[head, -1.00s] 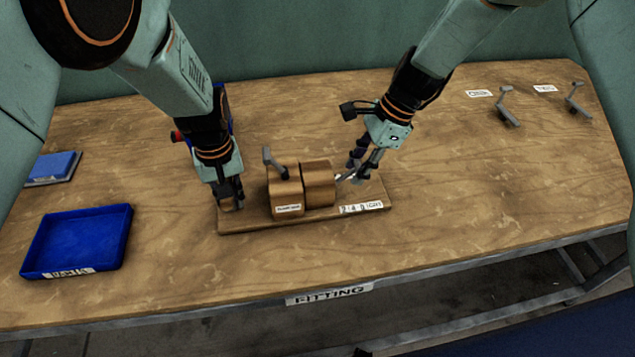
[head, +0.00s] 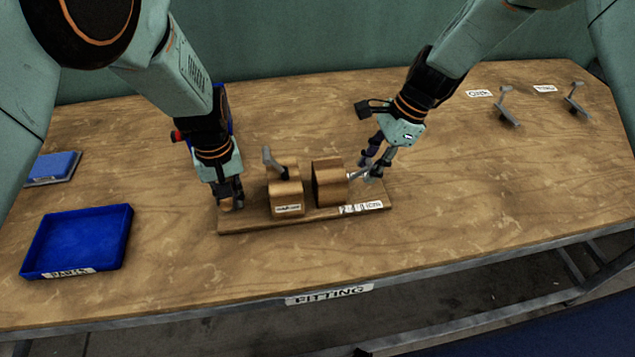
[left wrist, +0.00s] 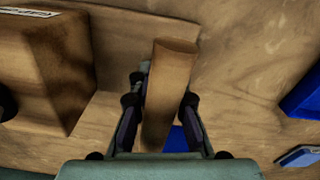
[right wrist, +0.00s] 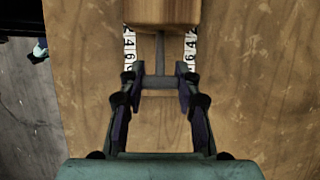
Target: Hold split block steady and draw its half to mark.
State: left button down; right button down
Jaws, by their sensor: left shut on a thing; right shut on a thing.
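The split wooden block stands on a wooden base board (head: 262,220). Its labelled fixed half (head: 286,199) carries a grey lever (head: 271,160); its other half (head: 329,184) stands to the right across a clear gap. A numbered scale strip (head: 361,208) lies along the board's right front edge. My left gripper (head: 232,203) is shut on an upright wooden post (left wrist: 168,95) at the board's left end. My right gripper (head: 371,173) is shut on the grey metal handle (right wrist: 160,82) of the right half. Which mark the half lines up with cannot be read.
A blue tray (head: 78,238) is at the front left, with a smaller blue block on a plate (head: 53,167) behind it. Two grey levers (head: 508,108) (head: 575,98) with labels stand at the back right.

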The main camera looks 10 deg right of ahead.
jog(key=shift+d, duration=1.55)
jog(key=c, duration=0.9)
grip_release()
jog(key=shift+o, duration=0.2)
jog(key=v, duration=1.2)
pick_arm(q)
jog(key=c, duration=1.2)
grip_release()
